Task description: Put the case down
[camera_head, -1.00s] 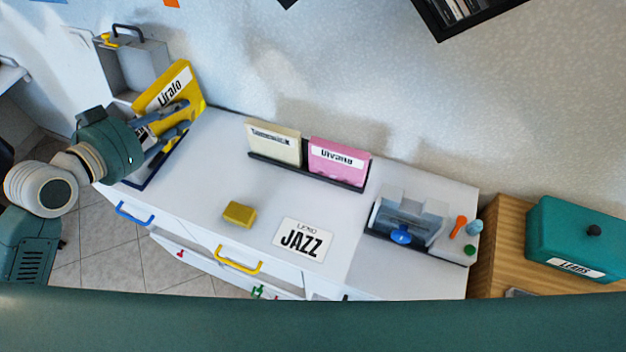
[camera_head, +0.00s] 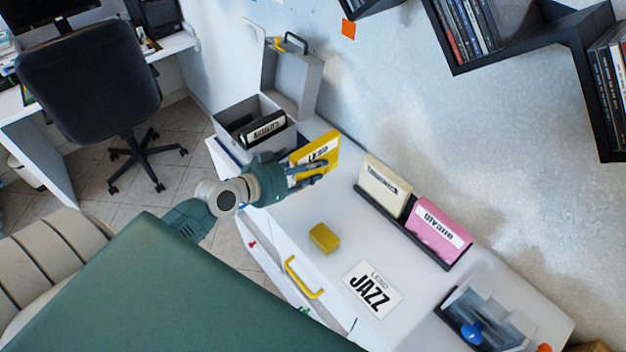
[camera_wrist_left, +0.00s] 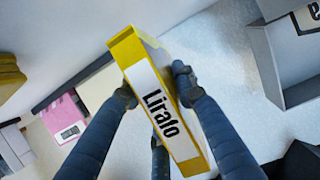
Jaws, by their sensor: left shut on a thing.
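The yellow case (camera_head: 318,148) with a white label is held at the far left end of the white counter (camera_head: 290,222). My left gripper (camera_head: 312,172) is shut on it. In the left wrist view the case (camera_wrist_left: 128,52) reads "Lirafo", and dark fingers grip it from both sides. Whether its lower edge touches the counter cannot be told. A cream case (camera_head: 384,184) and a pink case (camera_head: 436,234) stand side by side in a dark rack (camera_head: 402,228). A white JAZZ card (camera_head: 371,290) lies on the counter. My right gripper is not in view.
A grey open box (camera_head: 237,112) holding a dark labelled case (camera_head: 262,128) is just left of my gripper. A yellow block (camera_head: 324,238) lies mid-counter. A clear device with a blue knob (camera_head: 471,332) stands at right. Dark disc shelves (camera_head: 560,38) hang on the wall.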

